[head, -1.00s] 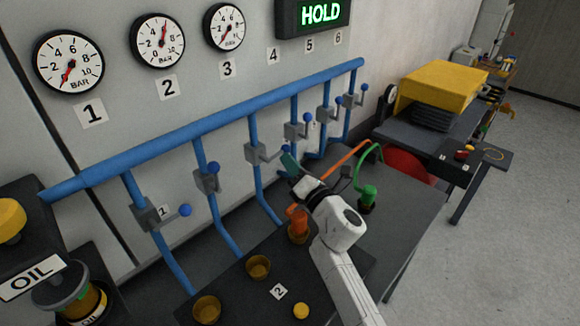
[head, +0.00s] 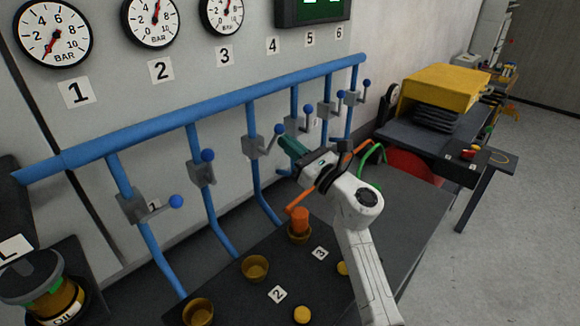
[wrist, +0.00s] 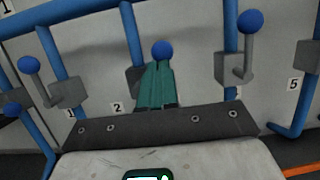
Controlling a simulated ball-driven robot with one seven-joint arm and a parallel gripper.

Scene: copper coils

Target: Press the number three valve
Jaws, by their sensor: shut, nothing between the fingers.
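The number three valve (head: 252,147) is a grey box on the third blue pipe from the left. Its lever ends in a blue knob (head: 278,129), angled up to the right. In the wrist view this knob (wrist: 162,49) stands straight above my teal fingertips, and its grey valve body (wrist: 134,78) is partly hidden behind the fingers. My gripper (head: 284,141) is shut and empty, its tip just below and right of the knob in the head view. I cannot tell whether the tip touches the lever.
Neighbouring valves are valve two (head: 202,172) at left and valve four (head: 296,125) at right. A dark bench (head: 240,297) with cups and an orange part (head: 299,218) lies below. Gauges and a green-lit display (head: 312,10) are above.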

